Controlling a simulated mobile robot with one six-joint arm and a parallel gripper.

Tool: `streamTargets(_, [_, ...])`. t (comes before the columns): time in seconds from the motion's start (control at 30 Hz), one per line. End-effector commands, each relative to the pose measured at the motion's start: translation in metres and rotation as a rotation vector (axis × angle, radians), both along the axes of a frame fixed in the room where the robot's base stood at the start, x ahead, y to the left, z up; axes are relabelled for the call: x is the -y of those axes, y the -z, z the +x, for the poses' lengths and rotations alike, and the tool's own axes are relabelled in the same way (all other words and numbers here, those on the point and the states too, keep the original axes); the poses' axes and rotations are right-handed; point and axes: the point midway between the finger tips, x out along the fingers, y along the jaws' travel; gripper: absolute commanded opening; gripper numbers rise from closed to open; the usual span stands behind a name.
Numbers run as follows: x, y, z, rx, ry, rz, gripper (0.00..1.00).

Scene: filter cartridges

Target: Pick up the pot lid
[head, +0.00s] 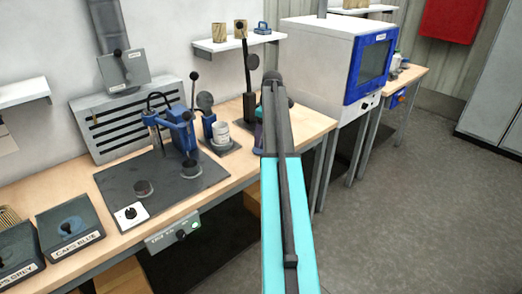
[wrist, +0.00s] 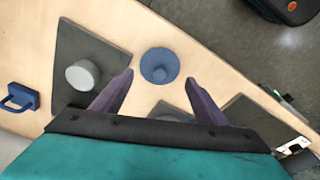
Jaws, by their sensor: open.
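In the wrist view a round blue piece with a raised round middle, like a pot lid (wrist: 160,65), lies on the pale wooden bench. My gripper (wrist: 159,78) is open above the bench, its two purple fingers spread to either side of the blue piece. The fingers hold nothing, and I cannot tell how high they are above it.
A grey cylinder (wrist: 82,75) stands on a dark plate left of the fingers, with a blue clasp-shaped item (wrist: 20,98) farther left. In the head view, a blue press (head: 178,130), a white cup (head: 220,131) and a "CAPS BLUE" box (head: 72,243) stand on the bench.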

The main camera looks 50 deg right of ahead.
Motion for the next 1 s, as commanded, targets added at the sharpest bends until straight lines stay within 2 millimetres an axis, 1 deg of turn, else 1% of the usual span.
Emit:
streamTargets(0.17, [-0.001,0.014,0.003,0.000,0.000,0.001,0.67])
streamTargets(0.4, [-0.002,0.039,0.007,-0.001,0.000,0.001,0.67])
streamTargets(0.5, [-0.002,0.044,0.007,0.000,0.000,0.000,0.67])
streamTargets(1.0, [-0.001,0.047,0.007,0.000,0.002,-0.001,0.67])
